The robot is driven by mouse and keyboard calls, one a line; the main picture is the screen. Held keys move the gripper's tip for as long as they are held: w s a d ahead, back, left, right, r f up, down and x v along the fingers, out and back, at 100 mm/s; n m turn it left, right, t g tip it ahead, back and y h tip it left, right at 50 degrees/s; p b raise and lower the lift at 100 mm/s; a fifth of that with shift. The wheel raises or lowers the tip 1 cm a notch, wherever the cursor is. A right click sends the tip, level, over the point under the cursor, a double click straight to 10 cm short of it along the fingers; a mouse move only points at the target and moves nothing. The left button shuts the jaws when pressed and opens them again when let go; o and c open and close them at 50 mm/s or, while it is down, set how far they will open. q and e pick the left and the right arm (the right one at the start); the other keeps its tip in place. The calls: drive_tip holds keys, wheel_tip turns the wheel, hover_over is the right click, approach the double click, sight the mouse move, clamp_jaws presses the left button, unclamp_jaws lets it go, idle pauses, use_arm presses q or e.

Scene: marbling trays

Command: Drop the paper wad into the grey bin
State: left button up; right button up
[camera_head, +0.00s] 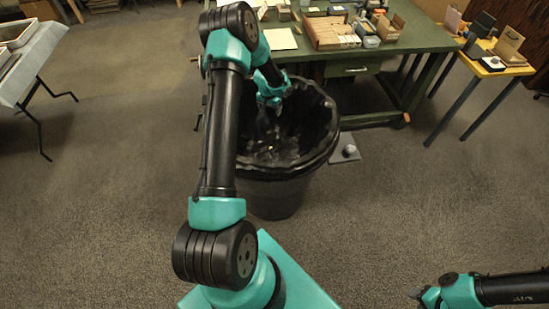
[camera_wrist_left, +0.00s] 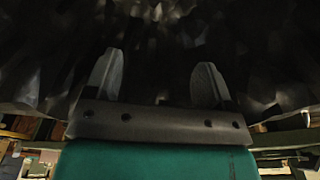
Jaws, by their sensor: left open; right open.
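The bin (camera_head: 277,198) stands on the floor in front of the green table, its body dark and its inside lined with a crumpled black bag. My left gripper (camera_head: 270,112) hangs down inside the bin's mouth. In the left wrist view its two fingers (camera_wrist_left: 157,85) are apart with nothing between them, and the dark faceted liner fills the space beyond. A small whitish ball (camera_head: 349,150), possibly the paper wad, sits on a flat grey pad on the floor, right of the bin. I cannot tell whether a wad lies in the liner. My right gripper (camera_head: 416,295) is at the lower right, over the floor.
The green table (camera_head: 420,38) behind the bin carries boxes and papers. A small yellow table (camera_head: 482,66) stands at the right with bags on it. A light-topped folding table (camera_head: 38,62) is at the left. The grey pad (camera_head: 337,157) lies beside the bin. The carpet in front is clear.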

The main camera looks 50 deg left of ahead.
use_arm(q)
drive_tip(key=shift+r, duration=0.15)
wheel_tip(320, 180, up, 17)
drive_tip(key=s, duration=0.2)
drive_tip(key=shift+d, duration=0.4)
idle(0.6)
